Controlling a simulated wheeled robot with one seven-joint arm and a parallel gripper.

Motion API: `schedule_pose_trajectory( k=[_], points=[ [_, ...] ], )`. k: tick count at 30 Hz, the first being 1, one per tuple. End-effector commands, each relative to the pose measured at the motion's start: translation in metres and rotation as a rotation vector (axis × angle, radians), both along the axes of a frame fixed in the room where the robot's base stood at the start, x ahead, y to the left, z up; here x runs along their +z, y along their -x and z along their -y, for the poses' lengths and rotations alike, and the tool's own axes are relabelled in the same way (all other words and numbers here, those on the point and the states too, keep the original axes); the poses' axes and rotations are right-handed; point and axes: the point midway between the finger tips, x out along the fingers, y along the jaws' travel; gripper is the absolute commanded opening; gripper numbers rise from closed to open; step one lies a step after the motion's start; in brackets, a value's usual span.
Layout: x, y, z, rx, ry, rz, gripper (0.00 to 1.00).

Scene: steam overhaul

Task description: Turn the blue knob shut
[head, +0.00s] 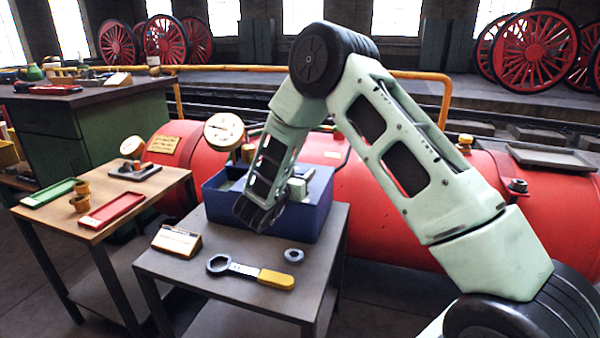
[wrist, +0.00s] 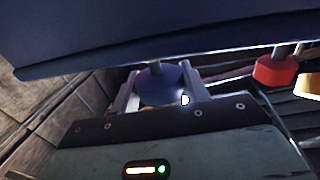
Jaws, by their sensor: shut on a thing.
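The blue knob (wrist: 157,82) is a rounded blue piece on a short stem in the wrist view. My gripper (wrist: 160,92) is shut on it, with one finger on each side. A small bright spot shows at its right edge. In the head view my gripper (head: 258,214) points down at the front of the blue bin (head: 217,205), and the knob is hidden there. I cannot tell from these frames how far the knob is turned.
A red knob (wrist: 275,70) stands to the right in the wrist view. A dark blue surface (wrist: 150,35) fills its top. On the grey table lie a yellow-handled wrench (head: 250,272), a nut (head: 293,256) and a small sign (head: 177,241). A red boiler (head: 400,230) lies behind.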

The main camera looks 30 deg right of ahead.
Motion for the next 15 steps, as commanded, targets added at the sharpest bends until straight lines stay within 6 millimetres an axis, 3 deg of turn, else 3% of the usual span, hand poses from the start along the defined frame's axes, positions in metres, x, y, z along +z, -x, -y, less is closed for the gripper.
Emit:
schedule_pose_trajectory(
  k=[10, 11, 12, 15],
  points=[
    [0.0006, -0.0003, -0.0001, -0.001, 0.000, 0.001, 0.22],
    [0.0005, -0.0003, -0.0001, -0.001, 0.000, 0.001, 0.53],
    [0.0005, -0.0003, -0.0001, -0.001, 0.000, 0.001, 0.64],
    [0.0005, -0.0002, 0.0000, -0.001, 0.000, 0.001, 0.66]
  ],
)
